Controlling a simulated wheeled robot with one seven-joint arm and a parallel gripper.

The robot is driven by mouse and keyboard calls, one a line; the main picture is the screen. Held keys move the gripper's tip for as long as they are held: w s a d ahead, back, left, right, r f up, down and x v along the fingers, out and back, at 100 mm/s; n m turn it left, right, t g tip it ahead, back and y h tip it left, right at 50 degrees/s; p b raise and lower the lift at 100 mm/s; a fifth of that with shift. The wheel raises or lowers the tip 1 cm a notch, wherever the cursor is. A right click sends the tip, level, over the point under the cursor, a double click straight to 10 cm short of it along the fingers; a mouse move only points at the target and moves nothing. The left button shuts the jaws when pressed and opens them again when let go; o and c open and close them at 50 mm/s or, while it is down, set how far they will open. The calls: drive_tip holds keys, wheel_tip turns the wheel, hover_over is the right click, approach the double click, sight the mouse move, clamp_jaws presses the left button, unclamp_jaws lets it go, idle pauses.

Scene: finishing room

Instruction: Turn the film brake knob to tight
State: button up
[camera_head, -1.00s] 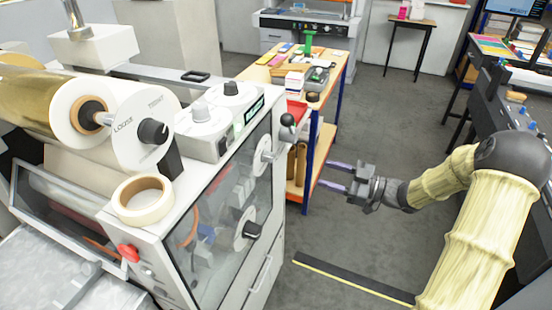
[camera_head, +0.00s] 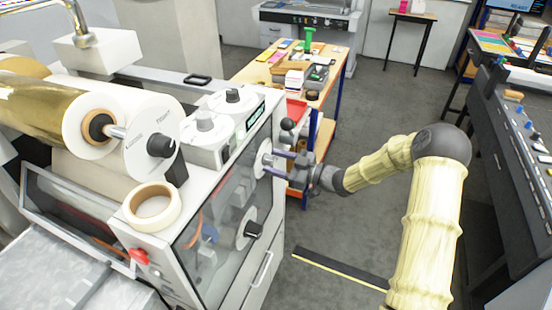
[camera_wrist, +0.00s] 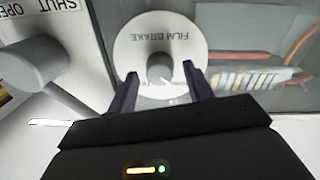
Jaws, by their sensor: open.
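The film brake knob (camera_wrist: 160,66) is a grey knob at the centre of a white round dial (camera_wrist: 152,40). The dial's FILM BRAKE label reads upside down in the wrist view. In the head view the dial (camera_head: 262,159) sits on the upper right side of the laminating machine. My gripper (camera_wrist: 160,76) is open, with one dark finger on each side of the knob. In the head view my gripper (camera_head: 272,163) reaches the dial from the right and partly covers the knob. The knob's setting is not readable.
A ball-ended lever (camera_wrist: 38,65) by a SHUT/OPEN label is close left of my gripper. A second dial with a black knob (camera_head: 253,229) is lower on the machine. A large black knob (camera_head: 160,146) is at the film roll's end.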

drive_tip(key=shift+w+a, duration=0.1)
drive_tip(key=shift+a, duration=0.2)
drive_tip(key=c, duration=1)
drive_tip(key=shift+o, duration=0.2)
